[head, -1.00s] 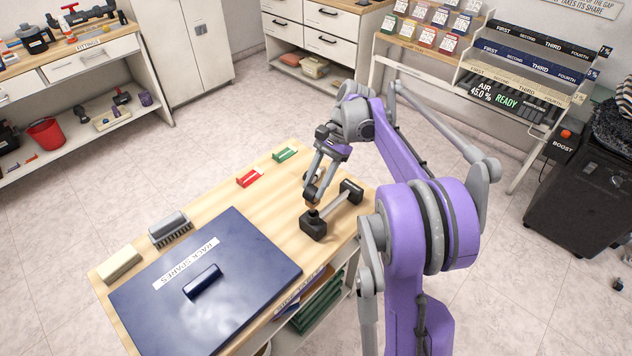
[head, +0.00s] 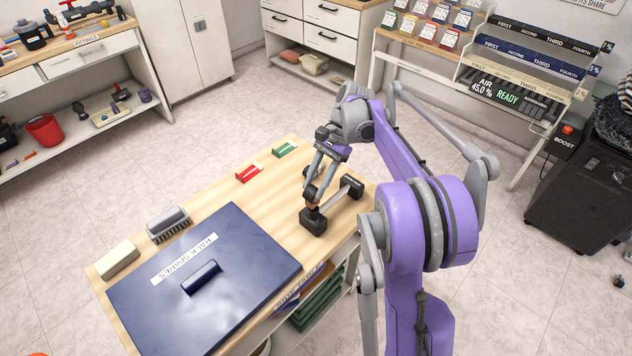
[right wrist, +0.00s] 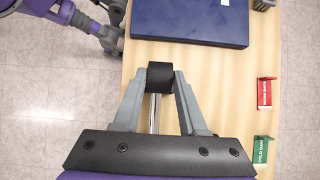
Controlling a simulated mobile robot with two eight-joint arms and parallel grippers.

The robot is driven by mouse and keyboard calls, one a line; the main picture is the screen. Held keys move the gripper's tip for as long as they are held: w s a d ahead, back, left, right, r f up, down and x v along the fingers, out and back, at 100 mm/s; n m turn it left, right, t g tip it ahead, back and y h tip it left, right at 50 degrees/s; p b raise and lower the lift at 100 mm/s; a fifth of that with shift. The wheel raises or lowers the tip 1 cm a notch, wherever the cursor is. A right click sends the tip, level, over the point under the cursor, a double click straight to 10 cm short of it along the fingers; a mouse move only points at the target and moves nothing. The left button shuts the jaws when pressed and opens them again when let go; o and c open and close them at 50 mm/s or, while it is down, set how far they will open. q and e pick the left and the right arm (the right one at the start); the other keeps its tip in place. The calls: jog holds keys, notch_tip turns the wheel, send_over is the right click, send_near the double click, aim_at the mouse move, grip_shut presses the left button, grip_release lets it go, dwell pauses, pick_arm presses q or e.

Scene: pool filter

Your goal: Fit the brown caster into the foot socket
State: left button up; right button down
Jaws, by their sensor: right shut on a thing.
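My right gripper (head: 312,198) is shut on the brown caster (head: 312,207), of which only a small brown bit shows below the fingertips in the head view. It is directly over a black foot block (head: 313,222) at the near end of a metal bar on the table. In the right wrist view the fingertips (right wrist: 161,78) flank a dark block, with the bar running below it. The socket is hidden, and I cannot tell whether the caster touches it. My left arm (right wrist: 108,35) shows at the upper left of the right wrist view; its jaws are unclear.
The wooden table (head: 240,195) carries a blue panel (head: 215,290), a brush (head: 168,225), a cream block (head: 117,259), a red holder (head: 249,174) and a green holder (head: 285,149). A second black block (head: 351,186) ends the bar. The table is clear left of the gripper.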

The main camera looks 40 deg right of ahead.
jog(key=shift+f+b, duration=0.35)
jog(key=shift+f, duration=0.35)
jog(key=shift+c, duration=1.9)
grip_release()
jog(key=p+v, duration=0.2)
jog(key=v, duration=0.3)
jog(key=shift+p, duration=0.4)
jog(key=v, duration=1)
jog(key=shift+d+r+p, duration=0.25)
jog(key=shift+r+p, duration=0.1)
